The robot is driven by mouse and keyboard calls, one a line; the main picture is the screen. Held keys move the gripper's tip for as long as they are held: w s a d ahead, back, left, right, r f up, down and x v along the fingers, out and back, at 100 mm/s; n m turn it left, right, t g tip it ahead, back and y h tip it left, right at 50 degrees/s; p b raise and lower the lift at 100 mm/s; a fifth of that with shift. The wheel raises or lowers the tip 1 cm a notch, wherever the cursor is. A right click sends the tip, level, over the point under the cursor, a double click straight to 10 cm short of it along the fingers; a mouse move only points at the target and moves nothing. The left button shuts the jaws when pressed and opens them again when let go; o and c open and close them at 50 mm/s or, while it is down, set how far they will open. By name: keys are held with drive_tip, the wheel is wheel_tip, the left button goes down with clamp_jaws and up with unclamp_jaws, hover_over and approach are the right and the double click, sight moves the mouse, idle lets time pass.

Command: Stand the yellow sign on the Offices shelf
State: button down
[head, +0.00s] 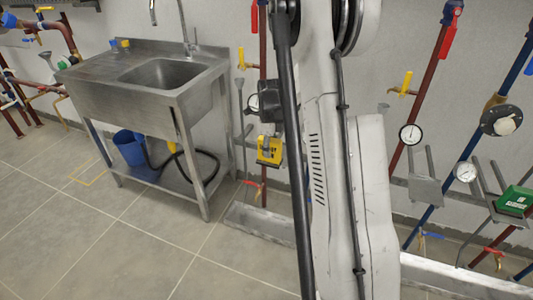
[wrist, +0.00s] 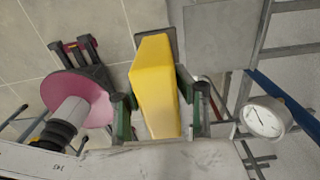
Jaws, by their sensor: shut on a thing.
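A bare grey shelf (head: 425,190) is at the right in the head view. Another grey shelf (head: 491,210) at the far right holds a green sign (head: 515,199). No lettering naming the Offices shelf is readable. A grey plate (wrist: 220,35) shows beyond the sign in the wrist view.
A steel sink (head: 165,75) stands on the left with a blue bucket (head: 129,147) below. Red and blue pipes with gauges (head: 410,134) and valves line the wall. A gauge (wrist: 265,118) and a pink disc (wrist: 76,98) show in the wrist view. The tiled floor is open.

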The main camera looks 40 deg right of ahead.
drive_tip(key=shift+w+d+f+b, duration=0.1)
drive_tip(key=shift+w+d+f, duration=0.4)
drive_tip(key=shift+w+d, duration=0.8)
drive_tip(key=shift+w+d+f+b, duration=0.1)
drive_tip(key=shift+w+d+f, duration=0.45)
drive_tip(key=shift+d, duration=1.35)
drive_tip(key=shift+w+d+f+b, duration=0.1)
drive_tip(key=shift+w+d+f, duration=0.4)
drive_tip(key=shift+w+d, duration=0.8)
drive_tip(key=shift+s+d+f+b, duration=0.3)
drive_tip(key=shift+s+f+b, duration=0.05)
drive_tip(key=shift+f, duration=0.25)
drive_tip(key=c, duration=1.3)
unclamp_jaws()
drive_tip(key=shift+o, duration=0.2)
wheel_tip(320, 180, up, 12)
drive_tip(key=shift+r, duration=0.1)
